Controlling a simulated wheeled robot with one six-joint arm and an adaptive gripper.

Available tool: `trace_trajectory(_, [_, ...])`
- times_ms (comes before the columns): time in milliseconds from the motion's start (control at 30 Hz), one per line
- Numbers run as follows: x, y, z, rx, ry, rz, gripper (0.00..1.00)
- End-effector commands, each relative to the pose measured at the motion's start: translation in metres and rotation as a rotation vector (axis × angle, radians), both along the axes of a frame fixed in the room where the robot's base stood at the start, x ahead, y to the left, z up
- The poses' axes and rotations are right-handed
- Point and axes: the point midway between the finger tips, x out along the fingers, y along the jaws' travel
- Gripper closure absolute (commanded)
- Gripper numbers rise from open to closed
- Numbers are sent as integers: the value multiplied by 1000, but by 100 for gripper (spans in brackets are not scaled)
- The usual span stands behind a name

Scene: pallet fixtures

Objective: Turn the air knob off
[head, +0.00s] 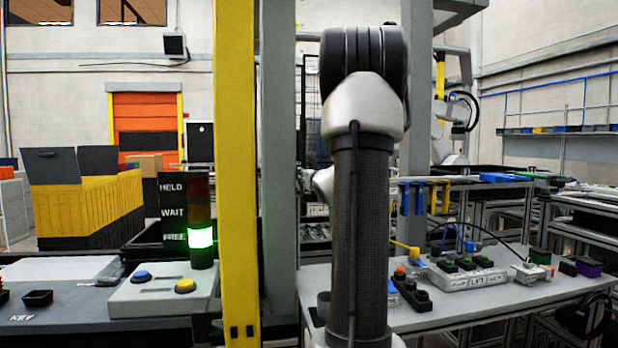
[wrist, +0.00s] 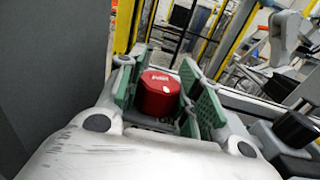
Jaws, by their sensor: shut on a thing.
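The air knob (wrist: 159,94) is a red, faceted knob with small white lettering on its face, seen in the wrist view. My gripper (wrist: 162,98) is shut on it, with one green-padded finger on each side. The lettering is too small to read. The knob's base and mount are hidden behind the gripper body. In the head view my arm stands in the middle of the picture and hides my gripper and the knob.
A yellow post (head: 236,180) stands just left of my arm. A button box (head: 163,290) with blue and yellow buttons sits on the left table. A signal tower (head: 201,238) is lit green. The right table (head: 440,318) carries several switch boxes.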

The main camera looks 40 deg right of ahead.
Motion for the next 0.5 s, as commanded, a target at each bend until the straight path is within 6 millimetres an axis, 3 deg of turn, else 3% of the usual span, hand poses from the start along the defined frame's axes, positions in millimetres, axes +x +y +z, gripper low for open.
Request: trace_trajectory(500, [0, 0, 0, -1, 0, -55, 89])
